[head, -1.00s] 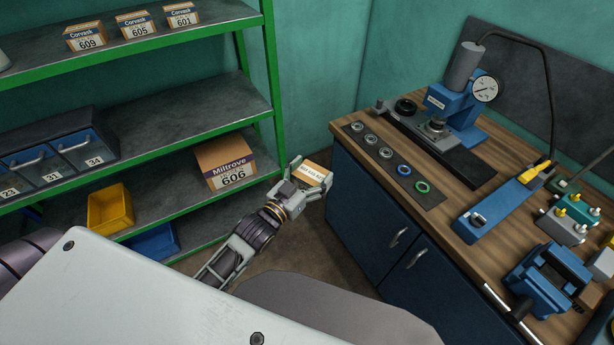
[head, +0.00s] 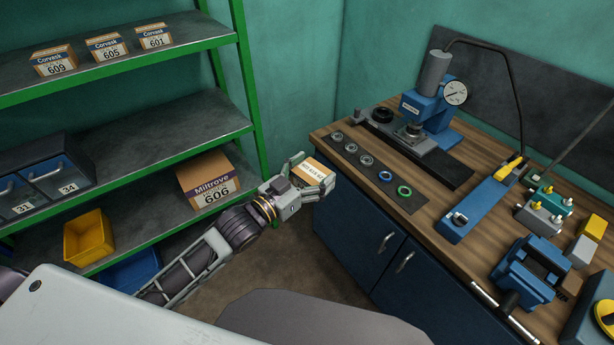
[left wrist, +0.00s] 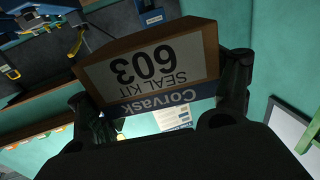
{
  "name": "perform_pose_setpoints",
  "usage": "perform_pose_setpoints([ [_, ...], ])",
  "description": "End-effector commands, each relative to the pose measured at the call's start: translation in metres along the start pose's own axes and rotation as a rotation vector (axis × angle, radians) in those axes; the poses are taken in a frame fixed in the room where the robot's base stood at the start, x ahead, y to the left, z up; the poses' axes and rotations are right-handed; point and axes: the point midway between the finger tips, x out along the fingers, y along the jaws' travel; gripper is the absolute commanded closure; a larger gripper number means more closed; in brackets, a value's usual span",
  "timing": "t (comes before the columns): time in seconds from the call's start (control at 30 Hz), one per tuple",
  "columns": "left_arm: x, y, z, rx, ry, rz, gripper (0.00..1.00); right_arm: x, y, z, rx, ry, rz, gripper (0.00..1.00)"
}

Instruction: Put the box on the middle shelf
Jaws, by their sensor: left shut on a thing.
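The box is a small brown carton with a white label, Corvask seal kit 603, and it shows upside down in the left wrist view (left wrist: 150,65). My left gripper (head: 311,178) is shut on the box (head: 312,170) in the head view, between the shelf rack and the workbench. The fingers press on two sides of the box. My right gripper is not in view.
Several Corvask boxes, such as 605 (head: 107,47), stand on the upper shelf. A wooden workbench (head: 335,172) with a press and tools stands at right.

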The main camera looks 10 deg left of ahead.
Motion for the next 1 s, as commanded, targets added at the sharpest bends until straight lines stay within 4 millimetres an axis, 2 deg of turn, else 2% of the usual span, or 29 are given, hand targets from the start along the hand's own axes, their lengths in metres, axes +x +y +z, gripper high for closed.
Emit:
perform_pose_setpoints([
  [0.5,0.012,0.023,-0.039,0.003,0.004,0.122,0.51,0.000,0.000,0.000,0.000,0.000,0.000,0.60],
  [0.8,0.016,0.032,-0.052,0.000,0.002,0.164,0.51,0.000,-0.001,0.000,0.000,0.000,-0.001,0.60],
  [1.0,0.016,0.033,-0.053,0.000,0.000,0.172,0.51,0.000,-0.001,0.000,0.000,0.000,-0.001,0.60],
])
